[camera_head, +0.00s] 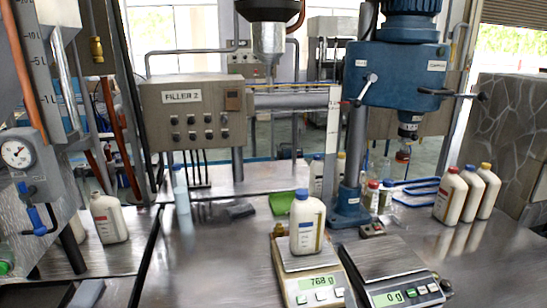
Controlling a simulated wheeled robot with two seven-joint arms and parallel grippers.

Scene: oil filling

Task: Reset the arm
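Neither of my grippers shows in the head view, and no part of my arms can be made out for sure. A white bottle with a blue cap (307,225) stands upright on the left scale (311,287), whose display reads 768 g. Nothing is touching the bottle from outside the scale. The right scale (385,262) is empty and reads 0 g.
A blue drill-press-like machine (400,75) stands behind the scales. A control box marked FILLER 2 (193,112) is at left centre. White bottles (450,197) stand at right; another bottle (108,219) stands at left.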

